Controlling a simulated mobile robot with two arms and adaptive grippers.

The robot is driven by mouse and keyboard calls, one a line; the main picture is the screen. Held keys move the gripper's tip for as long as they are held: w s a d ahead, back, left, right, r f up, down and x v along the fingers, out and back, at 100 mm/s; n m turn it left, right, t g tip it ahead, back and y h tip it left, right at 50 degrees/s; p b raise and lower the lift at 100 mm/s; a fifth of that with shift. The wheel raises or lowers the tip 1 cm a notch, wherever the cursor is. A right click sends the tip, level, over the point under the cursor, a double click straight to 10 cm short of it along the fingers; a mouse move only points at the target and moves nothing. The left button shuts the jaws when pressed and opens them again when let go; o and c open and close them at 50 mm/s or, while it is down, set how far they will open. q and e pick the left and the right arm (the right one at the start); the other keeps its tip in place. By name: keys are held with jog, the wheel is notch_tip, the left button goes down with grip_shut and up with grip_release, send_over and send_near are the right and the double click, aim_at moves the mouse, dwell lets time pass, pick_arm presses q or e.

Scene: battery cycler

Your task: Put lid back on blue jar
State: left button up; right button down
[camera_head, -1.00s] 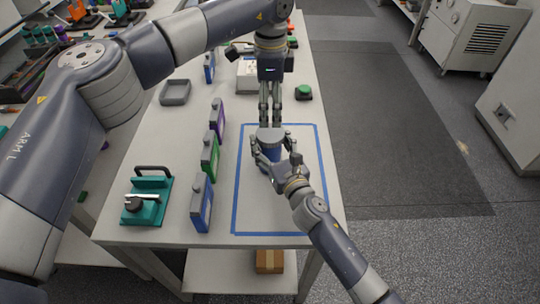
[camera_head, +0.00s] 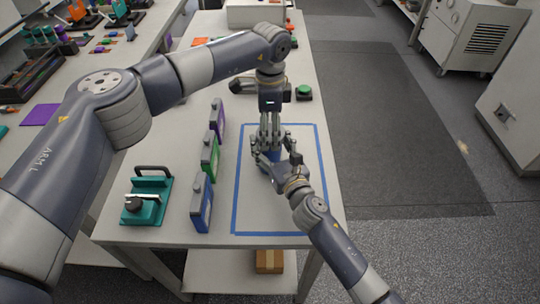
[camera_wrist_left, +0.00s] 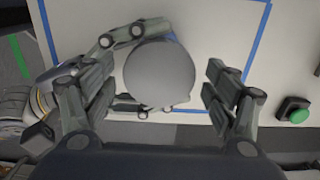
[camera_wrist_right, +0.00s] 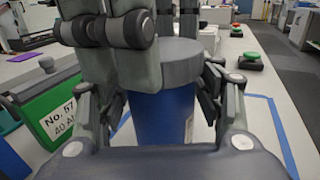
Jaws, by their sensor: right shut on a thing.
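The blue jar (camera_wrist_right: 160,118) stands upright inside the blue tape outline; a little of it shows in the head view (camera_head: 269,156). The grey round lid (camera_wrist_right: 180,60) sits on top of the jar, apparently level; the left wrist view shows it from above (camera_wrist_left: 159,74). My right gripper (camera_head: 270,155) is shut on the jar's side, below the lid. My left gripper (camera_head: 271,141) points straight down over the jar. Its fingers are open on either side of the lid, with a gap visible on the right side in the left wrist view. Fingers hide most of the jar in the head view.
Purple (camera_head: 217,119), green (camera_head: 210,155) and blue (camera_head: 201,203) cases stand in a row left of the tape outline (camera_head: 235,185). A teal fixture (camera_head: 147,200) is at the front left. A green button (camera_head: 304,91) lies behind. The outline's front is clear.

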pick_arm(q)
jog(key=c, duration=0.8)
jog(key=o, duration=1.2)
jog(key=shift+c, duration=0.2)
jog(key=shift+r, duration=4.05)
jog(key=shift+c, duration=0.4)
notch_tip(320, 180, down, 8)
jog(key=shift+f, duration=0.1)
